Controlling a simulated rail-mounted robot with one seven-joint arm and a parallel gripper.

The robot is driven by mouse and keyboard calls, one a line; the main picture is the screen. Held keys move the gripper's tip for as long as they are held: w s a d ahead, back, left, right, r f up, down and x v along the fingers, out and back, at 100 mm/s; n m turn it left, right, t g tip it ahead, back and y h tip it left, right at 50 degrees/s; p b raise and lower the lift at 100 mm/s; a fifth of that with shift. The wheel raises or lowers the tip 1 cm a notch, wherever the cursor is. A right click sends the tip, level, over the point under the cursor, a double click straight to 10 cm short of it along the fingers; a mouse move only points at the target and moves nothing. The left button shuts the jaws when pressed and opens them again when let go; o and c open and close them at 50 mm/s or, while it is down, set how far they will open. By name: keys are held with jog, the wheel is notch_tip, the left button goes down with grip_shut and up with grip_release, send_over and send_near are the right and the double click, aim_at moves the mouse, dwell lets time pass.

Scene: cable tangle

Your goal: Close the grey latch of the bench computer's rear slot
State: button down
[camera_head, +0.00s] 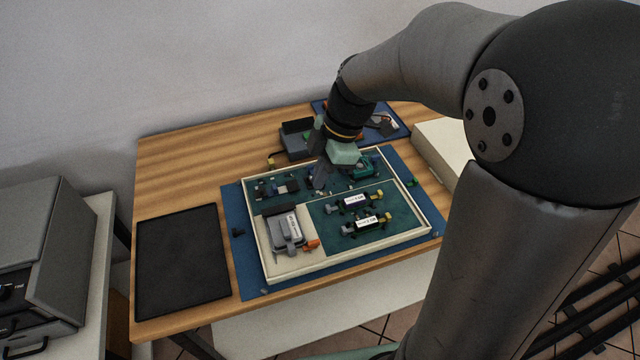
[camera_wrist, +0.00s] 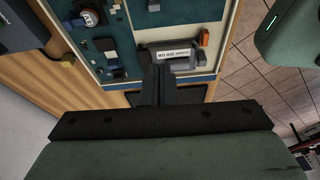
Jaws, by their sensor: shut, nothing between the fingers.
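The bench computer is an open cream-framed tray (camera_head: 262,262) with green boards inside. Two white-labelled modules lie on its right part, the rear one (camera_head: 356,201) and the front one (camera_head: 366,223), each with grey and yellow end pieces. A grey end piece (camera_head: 333,209) sits at the left of the rear module; whether this latch is open is too small to tell. My gripper (camera_head: 320,186) points down over the rear middle of the tray, behind and left of the rear module. Its fingers (camera_wrist: 157,72) are together and empty in the wrist view.
A grey labelled unit (camera_head: 286,230) with an orange piece (camera_head: 312,244) stands at the tray's front left; it also shows in the wrist view (camera_wrist: 172,54). A dark box (camera_head: 295,139) stands behind the tray. A black mat (camera_head: 182,262) lies bare at left.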

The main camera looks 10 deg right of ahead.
aim_at(318, 214)
jog(key=x, duration=0.9)
jog(key=shift+a+f, duration=0.2)
jog(key=shift+f, duration=0.1)
jog(key=d, duration=0.1)
jog(key=d+p, duration=0.1)
jog(key=d, duration=0.1)
jog(key=shift+w+f, duration=0.1)
jog(key=shift+w, duration=0.25)
jog(key=shift+w+d, duration=0.1)
jog(key=shift+d, duration=0.35)
jog(key=shift+f, duration=0.15)
